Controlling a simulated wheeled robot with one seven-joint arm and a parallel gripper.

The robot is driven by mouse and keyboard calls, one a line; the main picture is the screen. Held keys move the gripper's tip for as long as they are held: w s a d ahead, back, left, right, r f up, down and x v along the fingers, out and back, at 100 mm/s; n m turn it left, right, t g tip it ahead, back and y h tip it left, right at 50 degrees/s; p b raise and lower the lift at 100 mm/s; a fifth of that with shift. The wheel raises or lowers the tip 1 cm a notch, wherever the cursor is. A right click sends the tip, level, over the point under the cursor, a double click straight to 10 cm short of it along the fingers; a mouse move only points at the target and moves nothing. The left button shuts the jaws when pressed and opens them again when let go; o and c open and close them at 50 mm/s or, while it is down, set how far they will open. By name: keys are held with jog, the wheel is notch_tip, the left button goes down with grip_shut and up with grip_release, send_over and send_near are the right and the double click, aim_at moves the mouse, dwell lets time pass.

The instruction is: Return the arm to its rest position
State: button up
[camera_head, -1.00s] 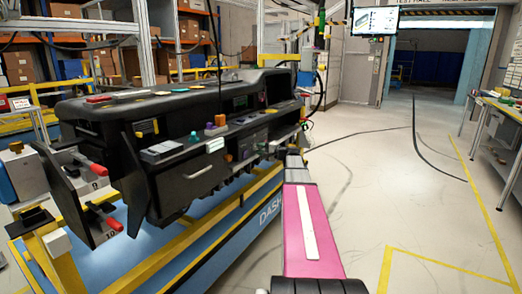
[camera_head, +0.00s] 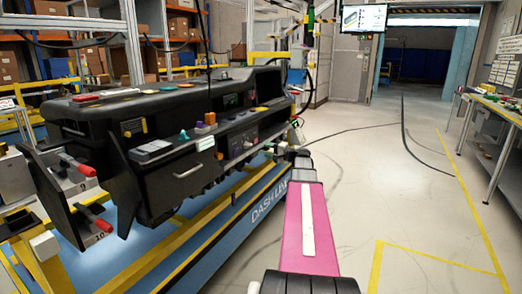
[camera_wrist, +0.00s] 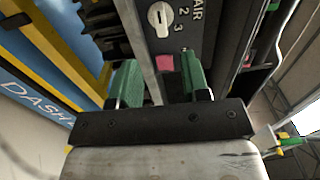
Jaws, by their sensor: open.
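My arm, with a pink link, stretches forward along the right side of the black dashboard module (camera_head: 185,180) in the head view. My gripper (camera_wrist: 160,80) shows in the wrist view with two green fingers set apart, and nothing shows held between them. Beyond the fingers is the dashboard's dark panel with a white knob (camera_wrist: 160,18) and printed numbers. I cannot tell the exact gap between the fingers and the panel. In the head view the gripper itself is too small and hidden behind the arm to make out.
The dashboard rests on a blue and yellow stand (camera_head: 215,220) at left. Red-handled clamps (camera_head: 78,166) stick out at its near end. A workbench (camera_head: 495,115) stands at far right. The floor (camera_head: 390,190) between is clear, with a black cable and yellow lines.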

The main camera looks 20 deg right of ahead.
jog(key=shift+s+d, duration=0.3)
jog(key=shift+s, duration=0.15)
jog(key=s+a+f+n+g+h, duration=0.2)
jog(key=s+a+f+g, duration=0.3)
jog(key=a+f, duration=0.5)
jog(key=s+a+f+n+g+h, duration=0.1)
jog(key=s+a+f+n+g, duration=0.25)
jog(key=a+f, duration=0.65)
jog(key=s+a+f+n+g+h, duration=0.2)
jog(key=s+a+f+h, duration=0.1)
jog(key=s, duration=0.5)
jog(key=s+a+f+n+g+h, duration=0.2)
jog(key=s+a+f+g+h, duration=0.1)
jog(key=s+a, duration=0.4)
jog(key=shift+s+f+n+g+h, duration=0.35)
jog(key=shift+s+f+h, duration=0.45)
jog(key=shift+h, duration=0.2)
jog(key=shift+d, duration=0.1)
